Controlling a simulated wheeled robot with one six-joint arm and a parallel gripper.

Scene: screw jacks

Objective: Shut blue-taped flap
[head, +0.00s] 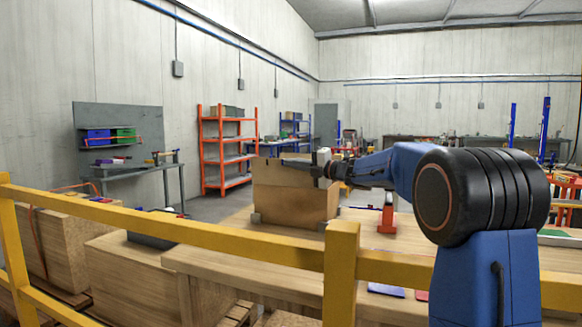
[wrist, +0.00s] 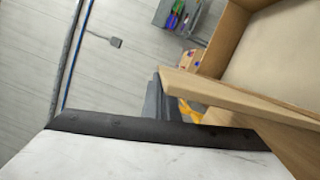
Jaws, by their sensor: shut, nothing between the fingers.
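An open cardboard box (head: 295,205) stands on the wooden table, its front wall facing me in the head view. My gripper (head: 290,161) is shut and empty, pointing left along the top of the box. In the wrist view, the dark fingers of my gripper (wrist: 160,100) are close beside a long cardboard edge, seen edge-on. The box's inside (wrist: 275,45) shows at the upper right there. I cannot tell whether the fingers touch the cardboard. No blue tape can be made out on any flap, so I cannot tell which one is the blue-taped flap.
A yellow rail (head: 341,270) crosses in front of the table (head: 225,270). A red screw jack (head: 387,215) stands right of the box. An orange shelf (head: 226,150) and a grey workbench (head: 130,166) stand at the back left. Wooden crates (head: 125,275) fill the lower left.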

